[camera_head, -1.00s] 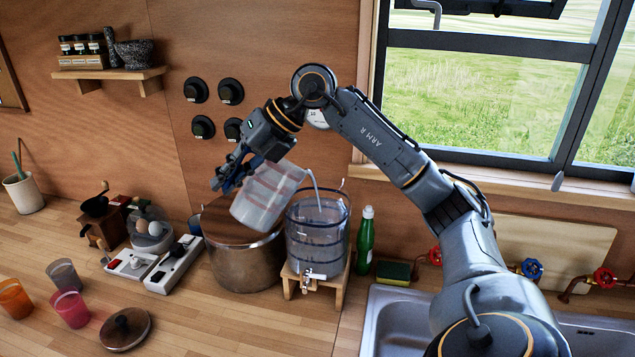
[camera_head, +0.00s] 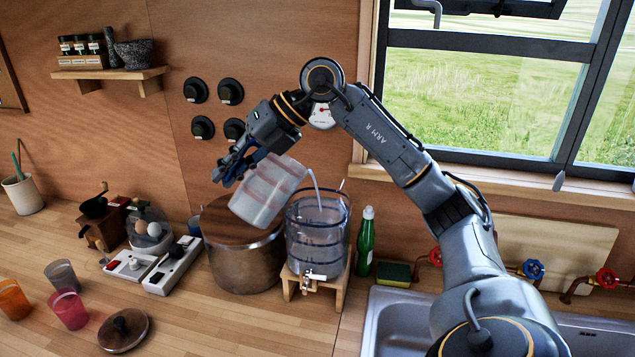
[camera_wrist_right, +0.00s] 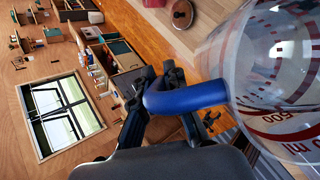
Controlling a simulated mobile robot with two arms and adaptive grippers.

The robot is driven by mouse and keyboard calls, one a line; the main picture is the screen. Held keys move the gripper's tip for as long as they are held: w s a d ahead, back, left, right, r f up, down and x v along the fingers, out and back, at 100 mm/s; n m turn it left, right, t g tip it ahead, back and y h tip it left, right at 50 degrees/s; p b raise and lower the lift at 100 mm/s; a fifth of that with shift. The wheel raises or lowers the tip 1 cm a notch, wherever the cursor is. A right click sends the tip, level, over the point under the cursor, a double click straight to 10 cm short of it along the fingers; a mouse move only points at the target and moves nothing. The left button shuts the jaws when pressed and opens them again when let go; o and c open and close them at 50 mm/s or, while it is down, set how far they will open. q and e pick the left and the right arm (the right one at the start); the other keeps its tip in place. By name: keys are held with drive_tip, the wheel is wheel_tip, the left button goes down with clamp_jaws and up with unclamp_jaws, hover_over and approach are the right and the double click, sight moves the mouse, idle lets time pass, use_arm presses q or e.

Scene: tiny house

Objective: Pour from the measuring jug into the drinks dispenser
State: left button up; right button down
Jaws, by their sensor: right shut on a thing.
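The measuring jug (camera_head: 268,192), clear with red markings, is tilted to the right in the head view, its lip above the left rim of the drinks dispenser (camera_head: 318,245). A pale, thin stream runs from the lip into the dispenser's open top. The dispenser is clear with dark bands, stands on a small wooden stand and has a tap in front. My right gripper (camera_head: 230,165) is shut on the jug's blue handle, which the wrist view (camera_wrist_right: 190,97) shows between its fingers, beside the jug body (camera_wrist_right: 275,70). My left gripper is not in view.
A large metal pot with a wooden lid (camera_head: 243,262) stands left of the dispenser, below the jug. A green bottle (camera_head: 366,243) and sponge (camera_head: 397,272) stand to the right, near the sink (camera_head: 385,315). Cups (camera_head: 68,308) and a round lid (camera_head: 124,330) lie front left.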

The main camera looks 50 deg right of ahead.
drive_tip(key=shift+s+d+r+t+y+b, duration=0.15)
drive_tip(key=shift+d+r+y+b, duration=0.2)
drive_tip(key=shift+b, duration=0.45)
drive_tip(key=shift+w+d+r+t+y+b, duration=0.2)
drive_tip(key=shift+y+b, duration=0.25)
drive_tip(key=shift+b, duration=0.35)
idle(1.6)
drive_tip(key=shift+s+d+r+m+t+y+b, duration=0.2)
drive_tip(key=shift+d+r+m+y+b, duration=0.1)
drive_tip(key=shift+d+r+y+b, duration=0.3)
drive_tip(key=shift+s+d+r+m+t+y+b, duration=0.15)
drive_tip(key=shift+d+r+m+y+b, duration=0.2)
drive_tip(key=shift+r+b, duration=0.4)
idle(3.3)
